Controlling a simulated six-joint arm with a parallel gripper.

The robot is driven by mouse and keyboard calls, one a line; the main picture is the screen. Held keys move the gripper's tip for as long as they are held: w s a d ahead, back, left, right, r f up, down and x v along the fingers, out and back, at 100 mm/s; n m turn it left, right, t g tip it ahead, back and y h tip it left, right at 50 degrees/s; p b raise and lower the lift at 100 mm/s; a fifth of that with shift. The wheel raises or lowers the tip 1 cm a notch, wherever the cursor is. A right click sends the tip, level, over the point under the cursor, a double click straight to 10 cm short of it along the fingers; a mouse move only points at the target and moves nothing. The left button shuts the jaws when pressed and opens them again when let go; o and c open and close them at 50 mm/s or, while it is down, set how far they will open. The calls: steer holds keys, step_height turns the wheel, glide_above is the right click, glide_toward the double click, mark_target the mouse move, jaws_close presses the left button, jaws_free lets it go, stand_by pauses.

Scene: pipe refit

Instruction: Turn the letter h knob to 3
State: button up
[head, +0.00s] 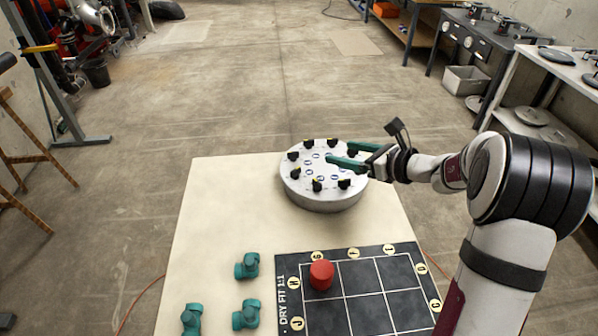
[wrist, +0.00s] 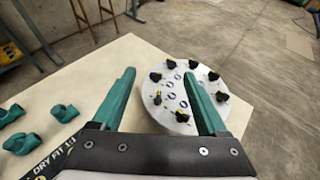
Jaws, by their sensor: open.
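A round pale grey drum (head: 322,200) stands at the back of the cream table, with several black knobs around its top, each with a small yellow mark. Blue-ringed labels sit inside the ring of knobs; their letters and numbers are too small to read, so I cannot tell which knob is h. The drum also shows in the wrist view (wrist: 168,125). My gripper (head: 341,152) reaches in from the right, its two green fingers apart and empty above the drum. In the wrist view the fingers (wrist: 159,73) spread wide, the right one covering part of the drum top.
The cream table (head: 220,210) is clear left of the drum.

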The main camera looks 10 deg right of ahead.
glide_toward(297, 171)
steer(key=x, duration=0.9)
steer(key=shift+f, duration=0.1)
jaws_close()
